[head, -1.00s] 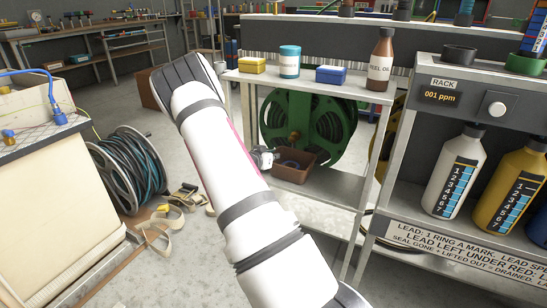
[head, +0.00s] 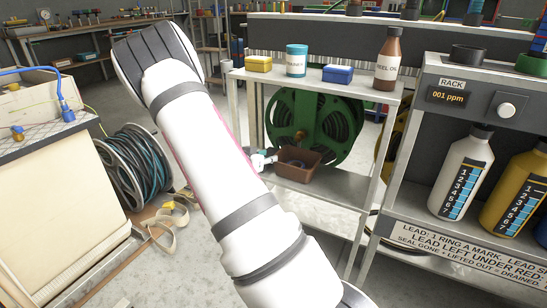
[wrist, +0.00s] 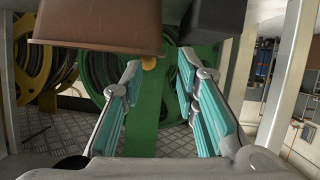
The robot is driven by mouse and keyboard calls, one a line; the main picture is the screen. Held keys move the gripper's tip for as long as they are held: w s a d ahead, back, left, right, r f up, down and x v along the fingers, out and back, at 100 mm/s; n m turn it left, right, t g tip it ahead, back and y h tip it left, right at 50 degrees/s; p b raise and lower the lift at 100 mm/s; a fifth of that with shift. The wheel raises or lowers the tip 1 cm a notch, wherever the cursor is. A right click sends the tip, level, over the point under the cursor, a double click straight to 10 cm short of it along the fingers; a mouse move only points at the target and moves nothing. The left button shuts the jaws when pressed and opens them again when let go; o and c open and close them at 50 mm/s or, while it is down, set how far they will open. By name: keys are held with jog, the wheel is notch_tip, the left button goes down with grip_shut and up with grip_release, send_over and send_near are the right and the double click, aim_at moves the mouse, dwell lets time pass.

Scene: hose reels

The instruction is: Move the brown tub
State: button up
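The brown tub (head: 297,171) stands on the lower shelf of the metal rack, in front of the green hose reel. Something dark shows inside it. My gripper (head: 262,161) is just left of the tub, mostly hidden behind my arm. In the wrist view the tub (wrist: 97,28) appears upside down at the upper left, rim downward in the picture. My gripper (wrist: 158,72) there has its two teal-padded fingers apart, with nothing between them. The tub lies beyond and to the left of the fingertips.
The green reel (head: 335,120) stands close behind the tub. On the top shelf are a yellow box (head: 258,63), teal can (head: 296,60), blue box (head: 338,74) and brown bottle (head: 388,60). A dark block (wrist: 213,20) is near the right finger. Bare shelf (head: 335,187) lies right of the tub.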

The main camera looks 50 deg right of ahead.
jog(key=shift+v, duration=1.25)
jog(key=shift+r, duration=0.1)
